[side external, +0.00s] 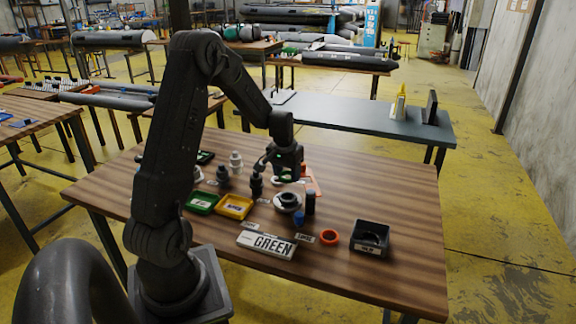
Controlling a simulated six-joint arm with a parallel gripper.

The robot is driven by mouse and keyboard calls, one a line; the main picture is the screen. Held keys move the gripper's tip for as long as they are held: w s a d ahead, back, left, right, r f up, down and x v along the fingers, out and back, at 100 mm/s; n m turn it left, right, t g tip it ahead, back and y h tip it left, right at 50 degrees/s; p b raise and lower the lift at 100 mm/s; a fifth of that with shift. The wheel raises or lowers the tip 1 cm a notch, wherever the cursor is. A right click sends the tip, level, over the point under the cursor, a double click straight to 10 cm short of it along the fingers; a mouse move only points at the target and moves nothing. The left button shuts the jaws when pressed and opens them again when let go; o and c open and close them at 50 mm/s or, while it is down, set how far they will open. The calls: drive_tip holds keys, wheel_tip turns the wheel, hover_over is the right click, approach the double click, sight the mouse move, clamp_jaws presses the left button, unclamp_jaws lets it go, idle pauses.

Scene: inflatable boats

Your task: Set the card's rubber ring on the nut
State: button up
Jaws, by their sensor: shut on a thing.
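A white card (266,245) reading "GREEN" lies near the front of the wooden table. My gripper (287,178) points down over the back middle of the table. It is shut on a small green thing, most likely the green rubber ring (288,181), mostly hidden by the fingers. Below and just in front of it is a dark round part on a pale base (289,200), which may be the nut; its shape is too small to be sure. An orange ring (329,238) lies flat at the front right.
A dark open box (371,238) stands at the right. A dark cylinder (310,202) and a blue piece (298,218) stand close to the round part. Green (202,203) and yellow (235,207) trays and several dark and pale fittings lie left. The table's right end is clear.

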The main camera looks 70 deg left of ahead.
drive_tip(key=shift+f, duration=2.7)
drive_tip(key=shift+f, duration=0.55)
drive_tip(key=o, duration=1)
drive_tip(key=shift+o, duration=0.2)
drive_tip(key=shift+o, duration=1.3)
drive_tip(key=shift+r, duration=0.1)
wheel_tip(320, 180, up, 8)
